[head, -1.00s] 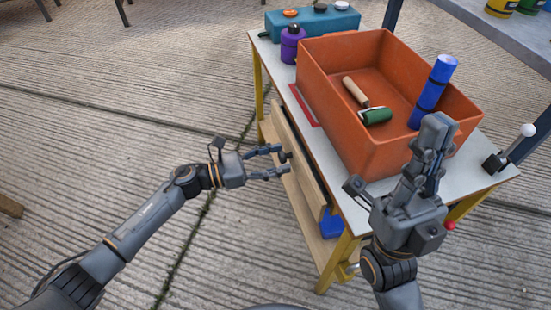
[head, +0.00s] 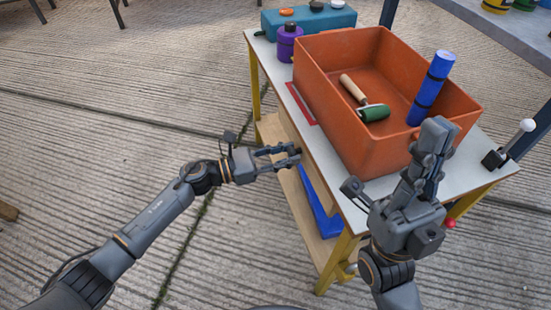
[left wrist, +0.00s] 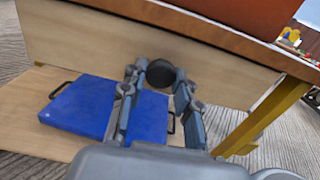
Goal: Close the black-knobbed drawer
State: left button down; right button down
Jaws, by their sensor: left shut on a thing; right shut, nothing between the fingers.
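The wooden drawer (left wrist: 90,38) is under the white-topped table; its pale front fills the upper part of the left wrist view. In the head view little of it shows below the tabletop edge. Its round black knob (left wrist: 161,73) shows between the fingertips of my left gripper (left wrist: 157,78). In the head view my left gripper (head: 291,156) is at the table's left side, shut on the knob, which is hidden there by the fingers. My right gripper (head: 433,143) is shut and empty, pointing up in front of the orange bin.
On the table (head: 325,160) stand an orange bin (head: 365,152) with a green roller (head: 372,112) and a blue roll (head: 430,88), a purple bottle (head: 288,45) and a teal case (head: 325,22). A blue case (left wrist: 90,108) lies on the lower shelf. Floor at left is clear.

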pick_arm(q)
jog(key=c, duration=1.3)
grip_release()
jog(key=shift+d, duration=0.1)
jog(key=shift+c, duration=0.2)
jog(key=o, duration=0.3)
jog(key=shift+d, duration=0.15)
jog(key=shift+o, duration=0.2)
jog(key=v, duration=1.2)
